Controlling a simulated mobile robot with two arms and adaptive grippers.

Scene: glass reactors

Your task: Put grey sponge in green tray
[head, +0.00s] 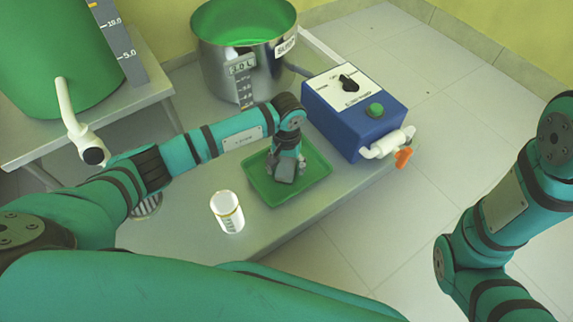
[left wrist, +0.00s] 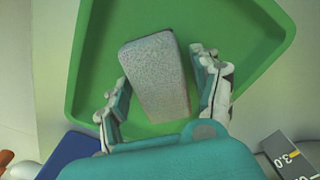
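The green tray (head: 313,167) lies on the grey table in the head view and fills much of the left wrist view (left wrist: 250,30). The grey sponge (left wrist: 157,75) is a speckled grey block over the tray floor, between the fingers of my left gripper (left wrist: 163,88). Narrow strips of green show between the sponge and the fingers, so the gripper looks open around it. In the head view my left gripper (head: 287,168) points down inside the tray outline and partly hides the sponge. My right gripper is outside the views; only its arm shows.
A steel pot (head: 220,75) stands behind. Open floor lies to the right.

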